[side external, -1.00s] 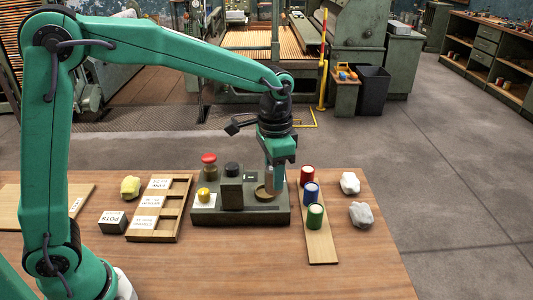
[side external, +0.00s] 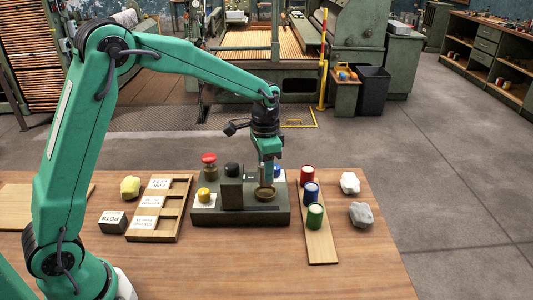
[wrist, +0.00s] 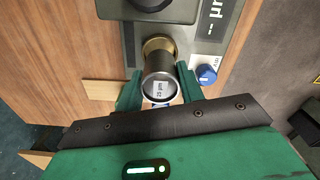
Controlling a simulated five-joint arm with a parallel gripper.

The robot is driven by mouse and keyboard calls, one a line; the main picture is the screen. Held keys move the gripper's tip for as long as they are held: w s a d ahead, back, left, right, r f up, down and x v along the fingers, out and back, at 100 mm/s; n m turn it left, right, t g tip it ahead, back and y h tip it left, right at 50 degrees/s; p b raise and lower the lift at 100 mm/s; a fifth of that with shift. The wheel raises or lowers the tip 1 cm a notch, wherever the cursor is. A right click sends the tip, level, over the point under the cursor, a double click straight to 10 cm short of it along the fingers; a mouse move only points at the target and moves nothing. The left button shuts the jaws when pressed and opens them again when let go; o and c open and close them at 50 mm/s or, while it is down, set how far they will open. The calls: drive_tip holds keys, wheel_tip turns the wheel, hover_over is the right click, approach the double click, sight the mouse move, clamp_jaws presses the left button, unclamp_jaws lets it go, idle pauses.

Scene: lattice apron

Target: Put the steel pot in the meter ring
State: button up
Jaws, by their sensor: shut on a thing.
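In the side view my gripper (side external: 265,180) holds the pot (side external: 262,172) upright over the meter. The brass meter ring (side external: 265,195) sits on the right part of the dark green meter (side external: 240,214). In the wrist view the pot's far end lines up with the ring (wrist: 157,42) and partly hides it. I cannot tell whether the pot's bottom is inside the ring or just above.
A board with red (side external: 307,174), blue (side external: 311,192) and green (side external: 315,215) pots stands right of the meter. A labelled wooden rack (side external: 160,208) lies left. A red button (side external: 209,160) and dark upright block (side external: 232,193) stand on the meter. A blue knob (wrist: 206,75) is close beside my fingers.

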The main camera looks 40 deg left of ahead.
drive_tip(key=shift+f, duration=1.95)
drive_tip(key=shift+f, duration=0.15)
drive_tip(key=o, duration=1.1)
wheel_tip(320, 180, up, 12)
drive_tip(key=shift+r, duration=0.15)
drive_tip(key=shift+s, duration=0.1)
